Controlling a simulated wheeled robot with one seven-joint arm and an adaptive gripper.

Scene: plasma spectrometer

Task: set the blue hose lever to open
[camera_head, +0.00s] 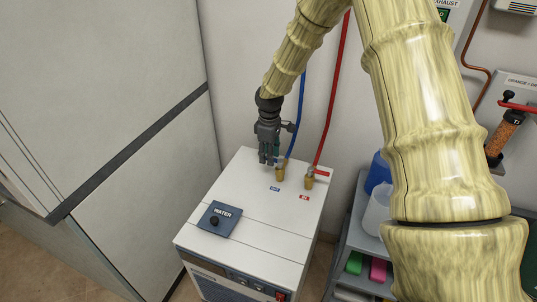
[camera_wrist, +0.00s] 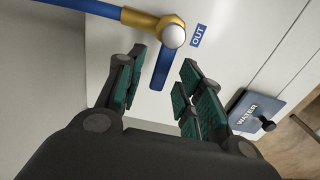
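In the wrist view the blue lever (camera_wrist: 161,68) extends from the pale round cap of a brass valve (camera_wrist: 168,30). It points across the line of the blue hose (camera_wrist: 98,8), roughly at right angles. My gripper (camera_wrist: 160,88) is open, with green-padded fingers on either side of the lever's free end; I cannot tell if either finger touches it. In the head view my gripper (camera_head: 267,158) points down beside the brass valve (camera_head: 280,173) under the blue hose (camera_head: 297,115). The lever is mostly hidden there by the fingers.
A white unit (camera_head: 255,215) carries the valves and a WATER cover (camera_head: 219,218). A second brass valve with a red lever (camera_head: 321,173) and red hose (camera_head: 333,95) stands to the right. A grey wall is behind; a shelf cart (camera_head: 355,225) stands right.

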